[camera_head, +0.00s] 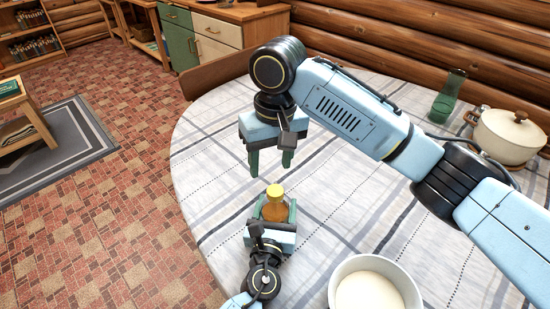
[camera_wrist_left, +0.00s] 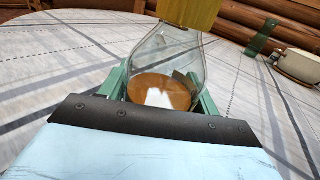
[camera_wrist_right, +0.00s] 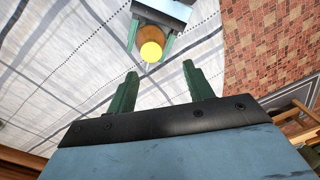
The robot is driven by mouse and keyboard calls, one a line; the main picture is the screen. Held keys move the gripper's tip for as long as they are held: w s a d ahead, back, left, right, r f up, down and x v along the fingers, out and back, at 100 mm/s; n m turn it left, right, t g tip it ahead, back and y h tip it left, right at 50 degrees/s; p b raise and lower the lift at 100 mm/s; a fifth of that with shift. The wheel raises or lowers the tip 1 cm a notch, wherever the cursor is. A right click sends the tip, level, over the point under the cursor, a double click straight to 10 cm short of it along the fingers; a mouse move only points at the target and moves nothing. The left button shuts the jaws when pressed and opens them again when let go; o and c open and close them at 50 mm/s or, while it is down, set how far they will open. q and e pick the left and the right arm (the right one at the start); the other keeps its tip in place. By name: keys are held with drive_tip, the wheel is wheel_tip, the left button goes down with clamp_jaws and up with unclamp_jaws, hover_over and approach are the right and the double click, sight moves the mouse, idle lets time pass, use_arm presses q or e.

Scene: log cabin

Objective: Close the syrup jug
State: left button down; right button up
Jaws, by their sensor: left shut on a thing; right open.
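The syrup jug (camera_head: 274,207) is a clear vessel with amber syrup and a yellow cap on top (camera_head: 274,191). It stands near the left edge of the round table. My left gripper (camera_head: 272,211) is shut around the jug's body; the left wrist view shows the jug (camera_wrist_left: 165,75) between its green fingers. My right gripper (camera_head: 270,162) is open and empty, above and behind the jug. In the right wrist view the yellow cap (camera_wrist_right: 151,52) lies ahead of the open fingers (camera_wrist_right: 160,88), apart from them. I cannot tell whether the cap is fully seated.
The table has a checked cloth (camera_head: 215,160). A white bowl (camera_head: 338,283) with pale contents stands at the front. A green bottle (camera_head: 448,97) and a cream pot (camera_head: 507,135) stand at the back right. A wooden chair back (camera_head: 215,72) is behind the table.

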sight(275, 190)
drive_tip(key=n, duration=0.4)
drive_tip(key=shift+d+h, duration=0.35)
drive_tip(key=shift+h, duration=0.05)
wheel_tip(275, 190, down, 8)
idle(0.4)
drive_tip(key=c, duration=1)
drive_tip(key=o, duration=1.1)
drive_tip(key=shift+o, duration=0.2)
drive_tip(key=shift+r, duration=0.1)
